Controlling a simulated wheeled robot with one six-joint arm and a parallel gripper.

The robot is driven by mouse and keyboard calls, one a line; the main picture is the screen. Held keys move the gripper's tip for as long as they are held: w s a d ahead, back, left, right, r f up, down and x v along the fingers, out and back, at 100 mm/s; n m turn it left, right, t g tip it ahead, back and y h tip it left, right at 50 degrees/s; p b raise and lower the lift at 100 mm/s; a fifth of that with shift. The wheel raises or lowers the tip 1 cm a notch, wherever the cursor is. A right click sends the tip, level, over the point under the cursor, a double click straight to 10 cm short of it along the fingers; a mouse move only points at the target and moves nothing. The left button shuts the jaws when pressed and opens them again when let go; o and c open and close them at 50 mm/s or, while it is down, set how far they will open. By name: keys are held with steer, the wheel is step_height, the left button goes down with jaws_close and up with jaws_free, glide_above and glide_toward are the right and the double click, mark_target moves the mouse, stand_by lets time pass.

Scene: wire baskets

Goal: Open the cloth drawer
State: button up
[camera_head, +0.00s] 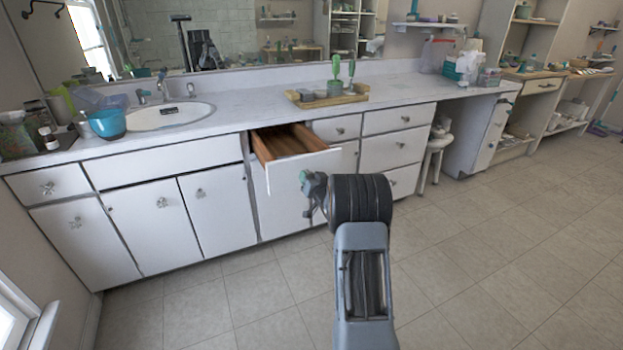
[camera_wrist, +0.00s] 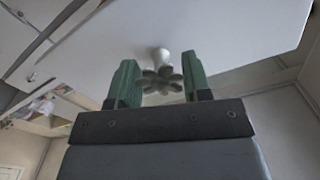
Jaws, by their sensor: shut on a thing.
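The cloth drawer (camera_head: 285,176) is pulled well out from the white cabinet under the counter. Its brown wooden inside shows, and I see no cloth in the visible part. My gripper (camera_head: 309,180) is at the drawer's white front. In the wrist view its two green fingers stand on either side of the flower-shaped knob (camera_wrist: 162,80), shut on it. The drawer front (camera_wrist: 215,30) fills the upper part of that view. In the head view the knob is hidden behind my gripper.
Closed drawers (camera_head: 398,148) lie to the right, and closed cabinet doors (camera_head: 150,227) to the left. The counter (camera_head: 235,105) holds a sink (camera_head: 170,115), a blue bowl (camera_head: 107,124) and a wooden tray (camera_head: 328,99). A white stool (camera_head: 438,146) stands further right. The tiled floor (camera_head: 480,250) is clear.

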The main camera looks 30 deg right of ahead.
steer(key=o, duration=1.3)
steer(key=s, duration=0.4)
steer(key=s+a+p, duration=0.1)
steer(key=s, duration=0.4)
steer(key=s+p, duration=0.1)
steer(key=s, duration=0.3)
steer(key=shift+s+a, duration=0.35)
steer(key=shift+a, duration=0.05)
steer(key=s+a+r+n+g+p, duration=0.1)
steer(key=a+r+g+p, duration=0.2)
steer(key=a+r+p, duration=0.35)
steer(key=a+r+n+g+p, duration=0.1)
steer(key=a+r+g+p, duration=0.2)
steer(key=r+p, duration=0.6)
steer(key=s+a+r+n+g+y+p, duration=0.1)
steer(key=s+a+r+g+p, duration=0.1)
steer(key=s+a+r, duration=0.3)
steer(key=s+a+r+n+g+y+p, duration=0.1)
steer(key=s+a+r+g+p, duration=0.2)
steer(key=s+a+r+p, duration=0.2)
steer(key=s+a+r+n+g+p, duration=0.1)
steer(key=s+a+r+g+p, duration=0.2)
steer(key=s, duration=0.6)
steer(key=shift+s+a+r+y+p, duration=0.2)
steer(key=shift+a+r+p, duration=0.1)
steer(key=shift+a+r, duration=0.45)
steer(key=shift+s+a+r+y+p, duration=0.1)
steer(key=shift+a+r+y+p, duration=0.15)
steer(key=shift+a+r, duration=0.5)
